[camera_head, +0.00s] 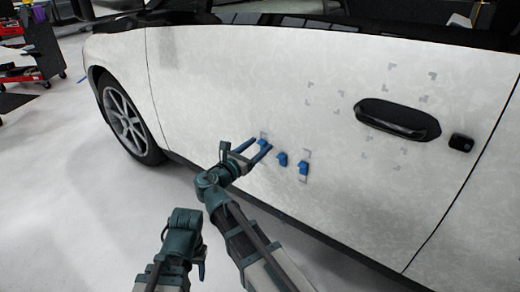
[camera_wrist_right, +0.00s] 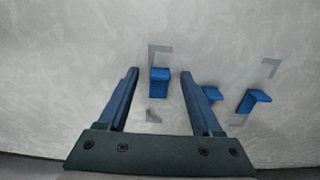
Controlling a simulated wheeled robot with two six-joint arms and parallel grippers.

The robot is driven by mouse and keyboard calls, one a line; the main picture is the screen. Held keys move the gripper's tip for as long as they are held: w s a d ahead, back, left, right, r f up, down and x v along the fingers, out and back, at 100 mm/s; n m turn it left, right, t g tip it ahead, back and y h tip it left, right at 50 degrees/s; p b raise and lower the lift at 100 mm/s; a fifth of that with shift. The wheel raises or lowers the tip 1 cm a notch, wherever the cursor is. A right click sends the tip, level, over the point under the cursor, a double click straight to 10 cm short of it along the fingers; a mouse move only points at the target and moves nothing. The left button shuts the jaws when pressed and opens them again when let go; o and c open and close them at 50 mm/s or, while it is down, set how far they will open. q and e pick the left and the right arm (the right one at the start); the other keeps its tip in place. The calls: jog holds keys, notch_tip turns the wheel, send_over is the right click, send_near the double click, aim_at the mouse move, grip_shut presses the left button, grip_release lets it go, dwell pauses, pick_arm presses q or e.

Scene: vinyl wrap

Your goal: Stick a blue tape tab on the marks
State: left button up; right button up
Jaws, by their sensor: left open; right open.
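Three blue tape tabs are on the white car door's lower part. The left tab (camera_head: 263,143) lies between the fingertips of my right gripper (camera_head: 261,145), which is open. In the right wrist view this tab (camera_wrist_right: 159,76) sits between the two open fingers, below a grey corner mark (camera_wrist_right: 160,50). The middle tab (camera_head: 282,158) and right tab (camera_head: 303,168) are right of the gripper; they also show in the wrist view as a middle tab (camera_wrist_right: 210,95) and right tab (camera_wrist_right: 255,99). My left gripper (camera_head: 199,268) is low, away from the door; its fingers are mostly hidden.
The white door panel (camera_head: 220,80) has a black handle (camera_head: 398,119) with several grey corner marks around it. A round black-edged lock (camera_head: 461,143) is right of it. The front wheel (camera_head: 125,115) is at left. Grey floor (camera_head: 60,200) is clear at left.

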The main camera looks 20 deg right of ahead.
jog(key=shift+w+d, duration=0.2)
pick_arm(q)
jog(key=shift+d, duration=0.2)
pick_arm(e)
jog(key=shift+c, duration=0.2)
grip_shut()
jog(key=shift+s+a, duration=0.4)
jog(key=shift+a, duration=0.15)
dwell(0.9)
